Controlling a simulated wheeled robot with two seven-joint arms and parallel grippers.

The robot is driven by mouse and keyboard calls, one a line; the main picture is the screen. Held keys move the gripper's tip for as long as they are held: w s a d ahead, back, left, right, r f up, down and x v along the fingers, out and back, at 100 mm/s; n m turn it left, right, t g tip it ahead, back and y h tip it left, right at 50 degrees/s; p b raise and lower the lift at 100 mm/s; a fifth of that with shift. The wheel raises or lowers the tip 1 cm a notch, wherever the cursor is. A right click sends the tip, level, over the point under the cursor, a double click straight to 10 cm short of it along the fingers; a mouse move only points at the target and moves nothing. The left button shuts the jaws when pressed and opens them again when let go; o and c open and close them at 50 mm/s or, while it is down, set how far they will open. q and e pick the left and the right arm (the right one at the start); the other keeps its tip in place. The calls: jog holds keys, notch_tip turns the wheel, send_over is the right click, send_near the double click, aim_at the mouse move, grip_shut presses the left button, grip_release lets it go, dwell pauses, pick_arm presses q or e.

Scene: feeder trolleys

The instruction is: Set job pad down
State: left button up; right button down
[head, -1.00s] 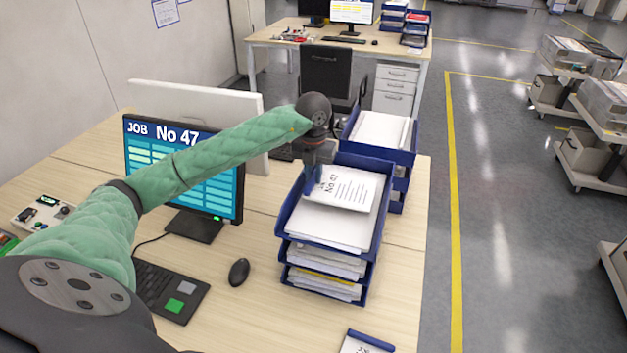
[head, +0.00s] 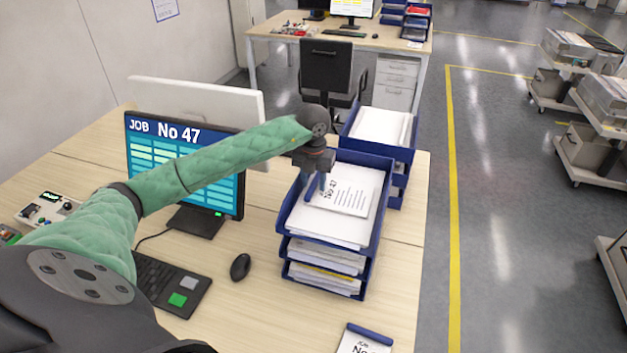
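A white job pad (head: 349,199) marked No 47 lies on the stack of white paper in the top blue tray (head: 334,251) of the near tray stack. My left gripper (head: 318,194) is at the pad's left end, pointing down. Its two blue fingers show apart, and it looks open. The fingers partly cover the pad's left end. A second job pad (head: 362,345) with a blue top edge lies on the desk at the bottom of the view, partly cut off. My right gripper is not in view.
A monitor (head: 152,167) showing JOB No 47 stands left, with a keyboard (head: 150,279) and mouse (head: 240,267) before it. Another blue tray stack (head: 402,156) stands behind the near one. The desk (head: 270,320) is bare around the mouse. Trolleys (head: 590,153) stand far right.

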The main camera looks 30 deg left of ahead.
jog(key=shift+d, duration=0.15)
